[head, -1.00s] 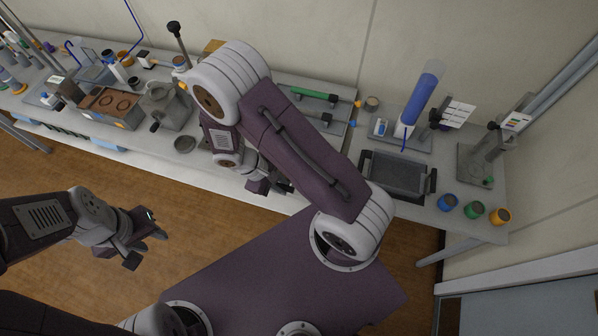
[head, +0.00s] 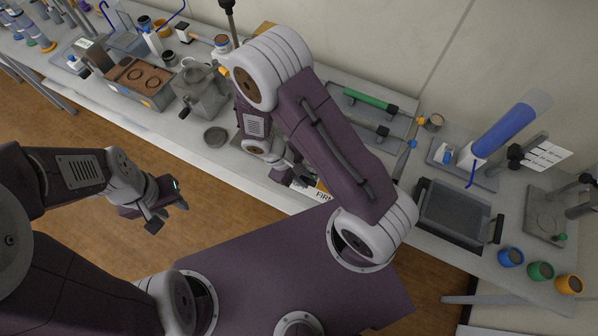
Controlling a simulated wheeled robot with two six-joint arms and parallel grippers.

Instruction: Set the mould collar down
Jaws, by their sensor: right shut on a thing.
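My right gripper (head: 284,174) is low over the front edge of the bench (head: 165,113), below its purple and white arm. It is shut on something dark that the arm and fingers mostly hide. I take this to be the mould collar, but its shape cannot be made out. My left gripper (head: 168,214) is open and empty, over the wooden floor in front of the bench. A shallow dark round dish (head: 215,137) lies on the bench left of my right gripper.
A grey tray (head: 455,212) and several coloured pots (head: 540,271) are on the right. A partly covered white label (head: 312,191) shows at the front edge.

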